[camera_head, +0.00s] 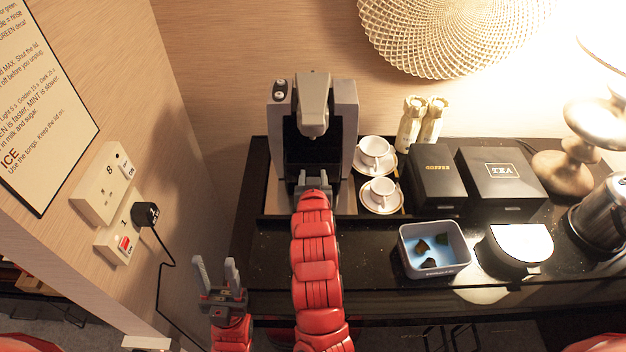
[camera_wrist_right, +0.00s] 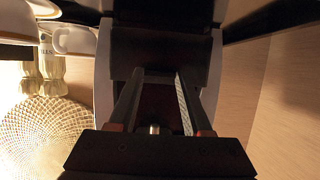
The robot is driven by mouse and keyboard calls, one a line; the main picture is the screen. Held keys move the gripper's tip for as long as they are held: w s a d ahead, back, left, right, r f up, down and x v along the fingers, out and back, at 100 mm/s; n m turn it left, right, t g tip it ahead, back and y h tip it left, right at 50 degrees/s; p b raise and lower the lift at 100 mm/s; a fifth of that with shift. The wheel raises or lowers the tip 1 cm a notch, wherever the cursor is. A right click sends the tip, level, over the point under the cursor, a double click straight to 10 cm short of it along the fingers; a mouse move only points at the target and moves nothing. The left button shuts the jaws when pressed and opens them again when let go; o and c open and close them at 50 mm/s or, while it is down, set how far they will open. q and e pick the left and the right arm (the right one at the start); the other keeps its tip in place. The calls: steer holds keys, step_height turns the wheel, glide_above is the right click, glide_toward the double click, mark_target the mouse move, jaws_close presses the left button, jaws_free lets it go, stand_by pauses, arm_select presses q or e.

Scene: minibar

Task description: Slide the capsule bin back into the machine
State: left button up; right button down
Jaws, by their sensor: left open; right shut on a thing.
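The coffee machine (camera_head: 345,125) stands at the back left of the black counter, grey sides around a dark front opening. A dark block that looks like the capsule bin (camera_head: 318,157) sits in the lower part of this opening, below the spout; how deep it sits I cannot tell. My right gripper (camera_head: 313,180) is at the front of the machine, shut on the bin. In the right wrist view, my right gripper's fingers (camera_wrist_right: 158,82) reach the dark bin front, and the grip itself is in shadow. My left gripper (camera_head: 218,268) is open and empty, low at the left.
A grey tub (camera_head: 437,272) with dark pieces and a white-topped container (camera_head: 520,243) stand in front. A wall is at left.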

mark_target(313, 168)
steer(key=shift+w+r+b, duration=0.15)
steer(key=shift+w+b, duration=0.35)
steer(key=shift+w, duration=0.2)
steer(key=shift+w+r+b, duration=0.15)
steer(key=shift+w+b, duration=0.3)
steer(key=shift+w, duration=0.25)
steer(key=shift+w+b, duration=0.45)
steer(key=shift+w, duration=0.2)
steer(key=shift+w+d+r+b, duration=0.1)
steer(key=shift+w+r+b, duration=0.15)
steer(key=shift+w+b, duration=0.25)
steer(key=shift+s+f+p, duration=0.2)
steer(key=shift+s+p, duration=0.15)
steer(key=shift+s, duration=0.3)
steer(key=shift+s+f+p, duration=0.2)
steer(key=shift+s+p, duration=0.2)
steer(key=shift+s, duration=0.8)
steer(key=shift+s+r, duration=0.1)
steer(key=shift+s, duration=0.8)
steer(key=shift+s+a+p, duration=0.2)
steer(key=shift+s+p, duration=0.4)
steer(key=shift+s, duration=0.95)
